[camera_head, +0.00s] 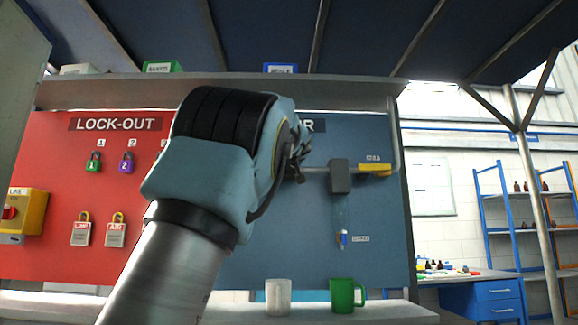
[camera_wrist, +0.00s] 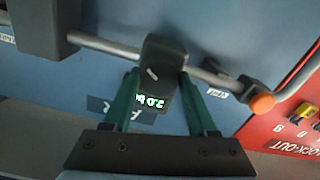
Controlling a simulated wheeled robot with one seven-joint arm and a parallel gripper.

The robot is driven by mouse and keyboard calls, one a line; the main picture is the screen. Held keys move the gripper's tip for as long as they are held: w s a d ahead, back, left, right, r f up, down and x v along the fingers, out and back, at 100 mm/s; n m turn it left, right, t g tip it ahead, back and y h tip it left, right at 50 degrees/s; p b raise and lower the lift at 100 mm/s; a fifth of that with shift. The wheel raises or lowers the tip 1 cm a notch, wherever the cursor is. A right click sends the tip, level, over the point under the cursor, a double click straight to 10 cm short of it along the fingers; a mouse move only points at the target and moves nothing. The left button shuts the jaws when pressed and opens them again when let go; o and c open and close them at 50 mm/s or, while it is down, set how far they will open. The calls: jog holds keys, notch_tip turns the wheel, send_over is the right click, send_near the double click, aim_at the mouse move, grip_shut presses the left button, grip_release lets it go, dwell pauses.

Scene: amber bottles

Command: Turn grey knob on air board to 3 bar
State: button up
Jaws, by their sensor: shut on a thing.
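The blue air board (camera_head: 370,245) fills the right of the head view, and my forearm and wrist hide part of it and its sign. In the wrist view the dark grey knob (camera_wrist: 166,52) sits on a grey pipe and carries a short white mark. My gripper (camera_wrist: 160,75) has its two green fingers on either side of the knob, shut on it. Just below the knob, a display (camera_wrist: 151,101) shows green digits, rotated in this view, that look like 2.0 bar. In the head view my gripper (camera_head: 297,162) is mostly behind my wrist, and the knob is hidden.
The pipe (camera_wrist: 110,46) runs both ways from the knob, with an orange-tipped lever (camera_wrist: 262,102) close by. A grey block (camera_head: 340,177) and yellow handle (camera_head: 375,169) stand right of my gripper. White (camera_head: 278,297) and green (camera_head: 343,296) mugs stand on the ledge below.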

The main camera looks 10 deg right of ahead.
jog(key=m, duration=0.6)
jog(key=shift+b, duration=0.3)
jog(key=m, duration=0.5)
jog(key=shift+m, duration=0.3)
jog(key=o, duration=1.4)
jog(key=shift+c, duration=0.2)
jog(key=shift+s+b, duration=0.3)
jog(key=shift+s, duration=0.25)
jog(key=s+a+b, duration=0.2)
jog(key=s+b, duration=0.3)
jog(key=s, duration=0.4)
jog(key=shift+s, duration=0.3)
